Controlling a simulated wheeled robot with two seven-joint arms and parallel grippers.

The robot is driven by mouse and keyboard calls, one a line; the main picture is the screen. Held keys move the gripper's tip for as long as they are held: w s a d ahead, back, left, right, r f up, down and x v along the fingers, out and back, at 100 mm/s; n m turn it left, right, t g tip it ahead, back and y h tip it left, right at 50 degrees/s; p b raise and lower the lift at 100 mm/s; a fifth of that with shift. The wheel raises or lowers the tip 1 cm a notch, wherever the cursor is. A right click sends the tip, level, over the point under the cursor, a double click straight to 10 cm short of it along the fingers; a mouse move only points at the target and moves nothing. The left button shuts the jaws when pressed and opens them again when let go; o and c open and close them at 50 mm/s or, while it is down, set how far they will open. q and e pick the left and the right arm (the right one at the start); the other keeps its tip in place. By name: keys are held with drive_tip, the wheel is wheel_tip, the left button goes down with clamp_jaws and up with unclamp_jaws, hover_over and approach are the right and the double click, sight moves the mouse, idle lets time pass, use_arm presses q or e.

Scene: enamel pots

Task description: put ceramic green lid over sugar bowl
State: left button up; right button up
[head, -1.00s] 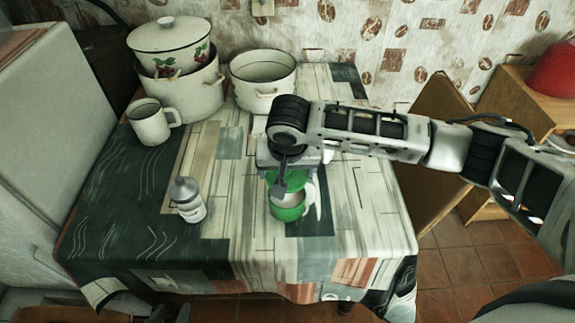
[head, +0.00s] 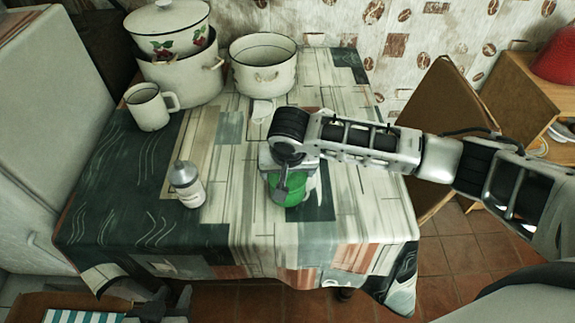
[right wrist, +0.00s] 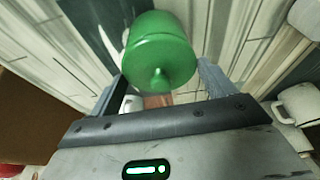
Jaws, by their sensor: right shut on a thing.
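The green sugar bowl (head: 293,195) stands on the patterned table, partly hidden by my right gripper. In the right wrist view the round green lid (right wrist: 163,55), with a small knob, is at the top of the green bowl body. The lid looks level and lined up with the bowl, but whether it rests fully on the rim is hard to tell. My right gripper (right wrist: 160,92) is shut on the lid, one finger on each side; in the head view it is directly above the bowl. My left gripper (head: 165,306) is low at the bottom left, below the table edge, its jaws unclear.
A mug (head: 148,108), a lidded pot (head: 180,80) and an open pot (head: 263,68) stand toward the back. The table's (head: 365,215) front right is clear. A wooden chair (head: 440,95) is at right.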

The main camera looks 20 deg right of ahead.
use_arm(q)
drive_tip(key=shift+s+a+f, duration=0.1)
drive_tip(key=shift+f, duration=0.15)
drive_tip(key=shift+r, duration=0.1)
drive_tip(key=shift+r+p, duration=0.45)
drive_tip(key=shift+p, duration=0.1)
use_arm(e)
drive_tip(key=shift+f, duration=0.1)
drive_tip(key=o, duration=0.9)
drive_tip(key=shift+r, duration=1.3)
use_arm(q)
drive_tip(key=shift+r, duration=0.1)
use_arm(e)
drive_tip(key=shift+r, duration=2.25)
